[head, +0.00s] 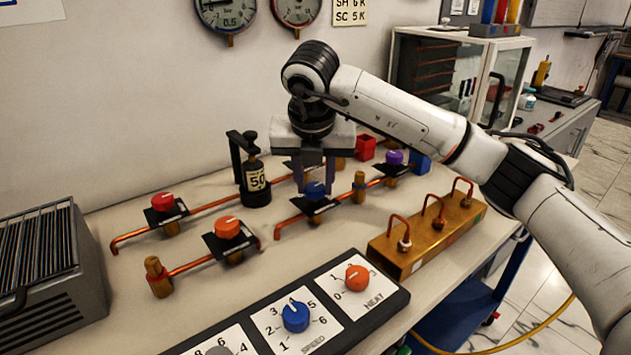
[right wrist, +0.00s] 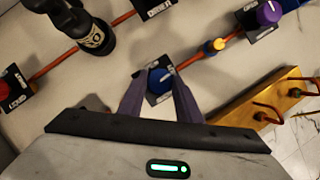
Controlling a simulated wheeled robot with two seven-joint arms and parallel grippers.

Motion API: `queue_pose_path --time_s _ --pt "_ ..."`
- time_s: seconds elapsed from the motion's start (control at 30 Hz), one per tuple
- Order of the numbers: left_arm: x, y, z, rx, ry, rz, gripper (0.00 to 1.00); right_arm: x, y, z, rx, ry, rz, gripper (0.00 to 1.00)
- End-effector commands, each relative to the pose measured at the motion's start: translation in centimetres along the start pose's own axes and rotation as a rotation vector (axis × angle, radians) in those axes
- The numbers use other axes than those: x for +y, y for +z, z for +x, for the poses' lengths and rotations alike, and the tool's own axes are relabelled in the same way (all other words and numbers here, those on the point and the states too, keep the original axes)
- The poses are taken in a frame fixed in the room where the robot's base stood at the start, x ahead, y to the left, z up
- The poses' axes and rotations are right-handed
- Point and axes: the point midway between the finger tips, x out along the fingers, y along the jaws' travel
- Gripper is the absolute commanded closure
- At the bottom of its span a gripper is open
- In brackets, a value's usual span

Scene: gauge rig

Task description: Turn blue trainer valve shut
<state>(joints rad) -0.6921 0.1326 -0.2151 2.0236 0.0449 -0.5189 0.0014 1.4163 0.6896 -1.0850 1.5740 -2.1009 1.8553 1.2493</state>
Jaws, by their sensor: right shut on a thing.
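The blue trainer valve (head: 315,190) has a round blue knob on a black plate, set on a copper pipe on the bench. My right gripper (head: 315,186) comes down on it from above, its two purple fingers on either side of the knob. In the right wrist view the blue knob (right wrist: 160,80) sits between the fingertips (right wrist: 160,97), and the gripper is shut on it. The fingers hide part of the knob's sides. My left gripper is in neither view.
Red (head: 163,202), orange (head: 228,228) and purple (head: 393,158) valves stand on nearby pipes. A brass block (head: 428,235) with copper loops stands at right. A dial panel (head: 385,310) lies in front.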

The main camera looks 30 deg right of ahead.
Motion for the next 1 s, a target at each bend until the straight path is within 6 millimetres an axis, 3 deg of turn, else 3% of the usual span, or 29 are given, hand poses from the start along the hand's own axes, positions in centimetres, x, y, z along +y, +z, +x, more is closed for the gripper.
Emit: queue_pose_path --time_s 0.77,0.8,0.9,1.0 --pt "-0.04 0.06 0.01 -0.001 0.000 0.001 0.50 0.06 0.08 -0.06 -0.001 -0.041 0.104 0.92" --pt "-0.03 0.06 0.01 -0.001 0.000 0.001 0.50 0.06 0.08 -0.06 -0.001 -0.041 0.104 0.68" --pt "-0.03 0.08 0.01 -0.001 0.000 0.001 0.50 0.06 0.07 -0.05 -0.001 -0.041 0.103 0.51" --pt "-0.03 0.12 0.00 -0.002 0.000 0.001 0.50 0.07 0.06 -0.04 0.000 -0.041 0.102 0.50"
